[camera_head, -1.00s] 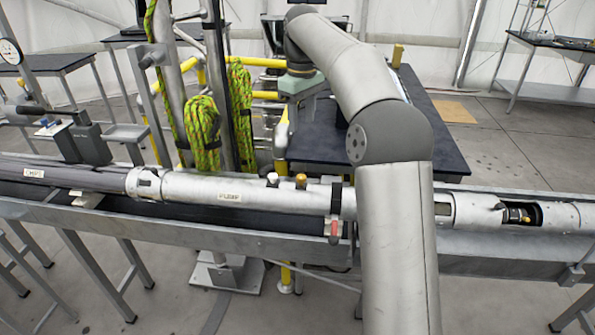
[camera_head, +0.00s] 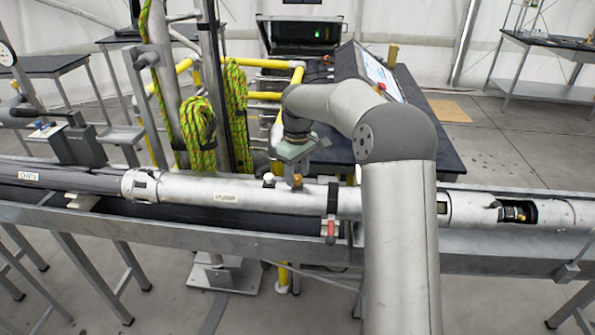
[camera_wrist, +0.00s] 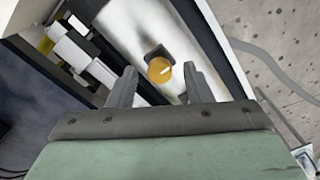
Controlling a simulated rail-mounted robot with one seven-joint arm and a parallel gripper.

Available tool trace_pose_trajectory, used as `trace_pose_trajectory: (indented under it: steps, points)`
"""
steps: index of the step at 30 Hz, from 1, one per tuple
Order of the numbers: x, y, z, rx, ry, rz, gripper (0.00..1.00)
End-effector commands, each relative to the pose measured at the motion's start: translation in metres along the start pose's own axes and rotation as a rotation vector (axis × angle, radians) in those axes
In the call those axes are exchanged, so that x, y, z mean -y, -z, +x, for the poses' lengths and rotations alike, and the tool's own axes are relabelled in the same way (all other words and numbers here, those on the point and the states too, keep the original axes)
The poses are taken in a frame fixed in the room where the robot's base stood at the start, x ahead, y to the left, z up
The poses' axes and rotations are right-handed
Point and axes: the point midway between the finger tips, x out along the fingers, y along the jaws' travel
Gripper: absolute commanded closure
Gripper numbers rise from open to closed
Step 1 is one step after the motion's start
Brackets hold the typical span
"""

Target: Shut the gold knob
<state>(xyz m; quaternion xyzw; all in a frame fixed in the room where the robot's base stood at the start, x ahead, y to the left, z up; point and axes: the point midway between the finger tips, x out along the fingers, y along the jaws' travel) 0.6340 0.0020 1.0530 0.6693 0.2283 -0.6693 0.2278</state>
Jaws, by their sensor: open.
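The gold knob (camera_head: 297,182) stands on top of the long silver tube (camera_head: 235,190) in the head view. In the wrist view the two open fingers of my gripper (camera_wrist: 160,70) appear on either side of the knob, with gaps between. I cannot tell how far above it the tips are.
A paler knob (camera_head: 269,180) stands just left of the gold one. A dark clamp with a red-ended handle (camera_head: 331,226) grips the tube to the right. The tube lies in a grey trough (camera_head: 480,253). Green ropes (camera_head: 198,125) and yellow rails (camera_head: 250,61) stand close behind.

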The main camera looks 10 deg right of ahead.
Motion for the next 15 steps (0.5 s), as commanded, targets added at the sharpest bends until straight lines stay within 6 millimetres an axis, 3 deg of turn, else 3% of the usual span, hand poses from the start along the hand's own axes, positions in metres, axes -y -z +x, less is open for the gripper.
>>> trace_pose_trajectory:
  steps: [8, 12, 15]
  points:
    - [-0.0001, -0.0001, 0.0011, 0.0, 0.0, 0.0, 0.57]
    - [-0.0001, -0.0001, 0.0009, 0.0, 0.0, 0.0, 0.96]
    - [0.0, -0.0001, 0.0008, 0.0, 0.0, 0.0, 0.99]
